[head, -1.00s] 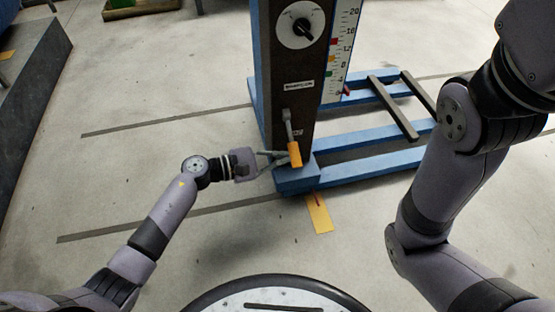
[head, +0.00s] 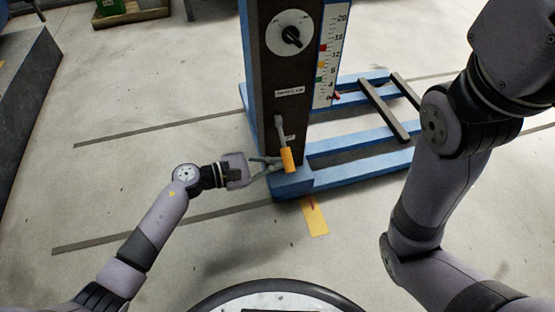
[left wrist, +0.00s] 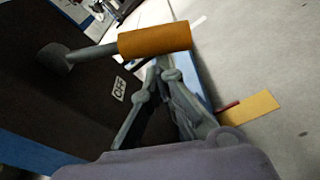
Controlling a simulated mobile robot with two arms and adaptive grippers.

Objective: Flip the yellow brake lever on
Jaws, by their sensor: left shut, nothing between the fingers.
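The brake lever (head: 287,158) has a grey shaft and a yellow-orange grip, and hangs downward on the front of the dark column (head: 262,110). It also shows in the left wrist view (left wrist: 155,41), where its grip lies just beyond the fingertips. A small OFF label (left wrist: 119,89) is on the column beside the shaft. My left gripper (head: 275,163) is shut and empty, its tips close to the grip's lower left side; I cannot tell if they touch. It also shows in the left wrist view (left wrist: 160,75). My right gripper is out of view.
The column has a dial (head: 290,34) and a coloured number scale (head: 330,55). Blue base rails (head: 360,136) reach out to the right. A yellow floor marker (head: 314,216) lies in front of the base. Open concrete floor is to the left.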

